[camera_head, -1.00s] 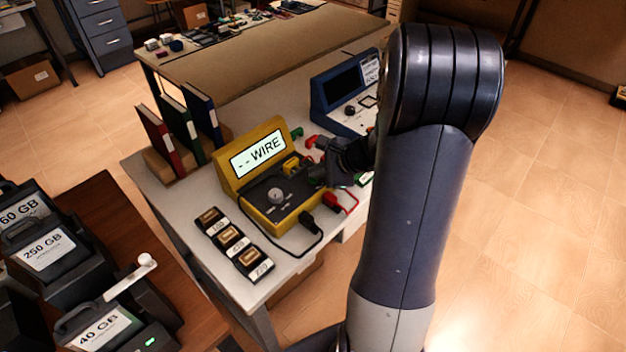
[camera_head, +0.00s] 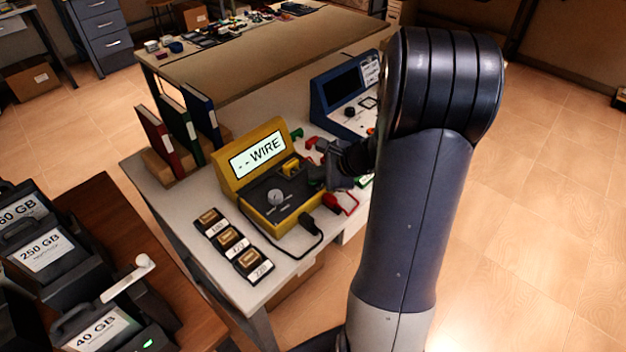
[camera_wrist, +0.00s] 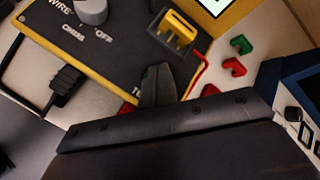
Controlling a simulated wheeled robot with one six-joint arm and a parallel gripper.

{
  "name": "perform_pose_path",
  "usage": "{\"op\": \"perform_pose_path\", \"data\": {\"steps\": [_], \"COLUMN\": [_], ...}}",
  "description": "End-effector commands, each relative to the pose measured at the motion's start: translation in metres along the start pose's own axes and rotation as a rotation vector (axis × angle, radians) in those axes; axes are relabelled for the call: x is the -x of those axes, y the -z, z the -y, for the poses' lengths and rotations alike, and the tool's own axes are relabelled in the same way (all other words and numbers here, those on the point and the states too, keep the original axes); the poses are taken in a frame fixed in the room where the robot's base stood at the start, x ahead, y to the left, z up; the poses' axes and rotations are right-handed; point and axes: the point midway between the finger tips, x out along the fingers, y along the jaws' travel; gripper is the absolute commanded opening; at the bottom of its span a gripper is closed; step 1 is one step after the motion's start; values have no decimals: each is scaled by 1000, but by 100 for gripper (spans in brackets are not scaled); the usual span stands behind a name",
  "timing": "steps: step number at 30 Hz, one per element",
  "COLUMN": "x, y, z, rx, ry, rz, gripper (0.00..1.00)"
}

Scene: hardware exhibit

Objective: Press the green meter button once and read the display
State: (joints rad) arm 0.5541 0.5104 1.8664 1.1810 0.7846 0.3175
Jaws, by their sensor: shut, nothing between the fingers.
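The yellow meter (camera_head: 228,182) stands on the white bench, its display (camera_head: 257,157) reading "- - WIRE". Its dark panel has a grey dial (camera_head: 275,197), which also shows in the wrist view (camera_wrist: 91,10), near the words "WIRE", "OHMS" and "OFF". My gripper (camera_head: 318,178) is at the right side of the panel. In the wrist view my shut, empty fingers (camera_wrist: 157,72) are over the panel's edge, beside a partly covered label starting "TE". Whether the fingers touch the panel cannot be told.
A yellow plug block (camera_wrist: 176,32) stands up close to my fingers. Red and black leads (camera_head: 335,204) lie at the meter's front right. Green (camera_wrist: 241,44) and red clips lie behind. A blue instrument (camera_head: 327,118) is at the right; labelled blocks (camera_head: 232,240) are in front.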

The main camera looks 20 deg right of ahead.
Motion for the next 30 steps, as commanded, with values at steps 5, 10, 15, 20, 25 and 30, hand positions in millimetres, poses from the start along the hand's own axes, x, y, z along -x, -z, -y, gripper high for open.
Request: {"op": "perform_pose_path", "data": {"steps": [5, 10, 15, 20, 25, 30], "x": [-2, -2, -1, 4, 10, 11], "y": [2, 1, 1, -3, -8, -8], "z": [-2, -1, -1, 3, 7, 8], "rx": [0, 0, 0, 0, 1, 1], "ry": [0, -1, -1, -1, -1, -1], "rz": [0, 0, 0, 0, 0, 0], "gripper": [0, 0, 0, 0, 0, 0]}}
